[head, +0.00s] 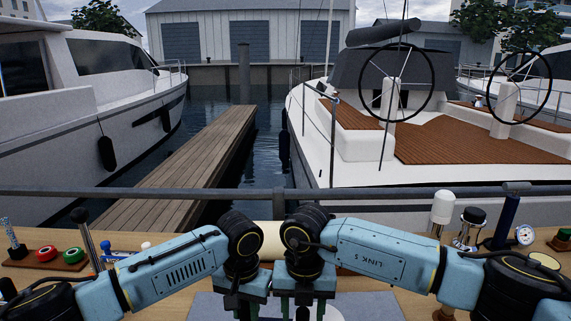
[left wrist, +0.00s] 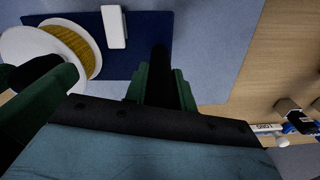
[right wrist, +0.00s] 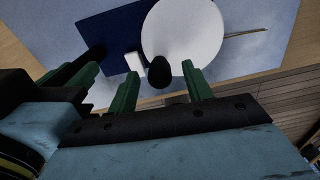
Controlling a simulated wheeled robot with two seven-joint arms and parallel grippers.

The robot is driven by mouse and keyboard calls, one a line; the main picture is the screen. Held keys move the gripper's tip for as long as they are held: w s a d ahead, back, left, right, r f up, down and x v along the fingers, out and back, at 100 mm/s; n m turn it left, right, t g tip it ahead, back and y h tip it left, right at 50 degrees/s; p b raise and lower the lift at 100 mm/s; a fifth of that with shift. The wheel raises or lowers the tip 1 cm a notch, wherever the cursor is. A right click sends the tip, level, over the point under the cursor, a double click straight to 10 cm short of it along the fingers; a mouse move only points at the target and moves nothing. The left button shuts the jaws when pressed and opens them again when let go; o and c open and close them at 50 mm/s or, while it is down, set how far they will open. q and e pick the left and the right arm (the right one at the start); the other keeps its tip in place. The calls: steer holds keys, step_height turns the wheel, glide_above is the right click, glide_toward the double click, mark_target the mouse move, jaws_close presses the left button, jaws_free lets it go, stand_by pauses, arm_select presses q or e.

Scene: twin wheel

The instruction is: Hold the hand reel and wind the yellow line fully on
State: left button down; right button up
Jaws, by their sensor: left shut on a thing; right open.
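The hand reel (left wrist: 22,48) shows in the left wrist view with white flanges and yellow line (left wrist: 74,48) wound between them. In the right wrist view its white flange (right wrist: 183,30) faces me, and a tan-yellow strand (right wrist: 246,33) sticks out to the right. My left gripper (left wrist: 160,85) is shut on a dark handle (left wrist: 161,62). My right gripper (right wrist: 161,88) is open, with a black knob (right wrist: 159,71) between its fingers; contact cannot be told. In the head view, the arms hide most of the reel; a flange edge (head: 332,313) shows.
A navy mat (left wrist: 150,62) lies under the reel, with a white block (left wrist: 114,27) over it. A rail (head: 130,192) runs behind.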

steer(key=shift+r, duration=0.1)
step_height(320, 180, up, 12)
stand_by(0.4)
steer(key=shift+f, duration=0.3)
steer(key=shift+f, duration=6)
steer(key=shift+c, duration=0.3)
steer(key=c, duration=1)
steer(key=o, duration=1.1)
steer(key=shift+c, duration=0.2)
steer(key=shift+r, duration=0.1)
